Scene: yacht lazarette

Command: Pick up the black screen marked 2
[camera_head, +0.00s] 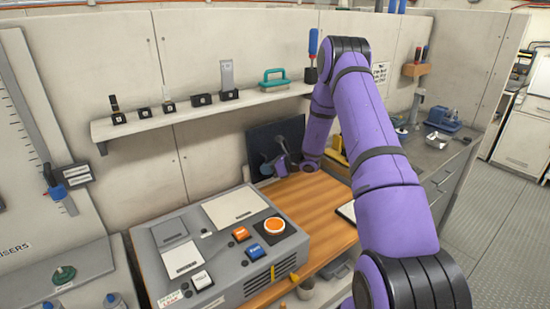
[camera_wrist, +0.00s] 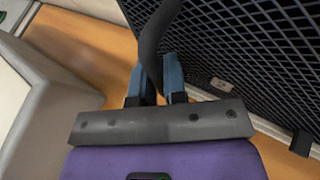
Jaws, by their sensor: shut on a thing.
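The black screen (camera_head: 262,137) stands upright at the back of the wooden worktop, against the pale wall. In the wrist view its dark mesh face (camera_wrist: 245,45) fills the upper right, with a small pale tag (camera_wrist: 221,85) low on it that I cannot read. My gripper (camera_head: 283,160) is in front of the screen. In the wrist view its blue fingers are shut on a dark curved strip (camera_wrist: 153,45), which looks like the screen's handle. The screen's lower edge looks close to the worktop; I cannot tell whether they touch.
A grey control box (camera_head: 215,245) with orange, blue and white buttons stands at the worktop's front left. My purple arm hides part of the worktop. Bare wood (camera_head: 305,208) lies right of the box.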

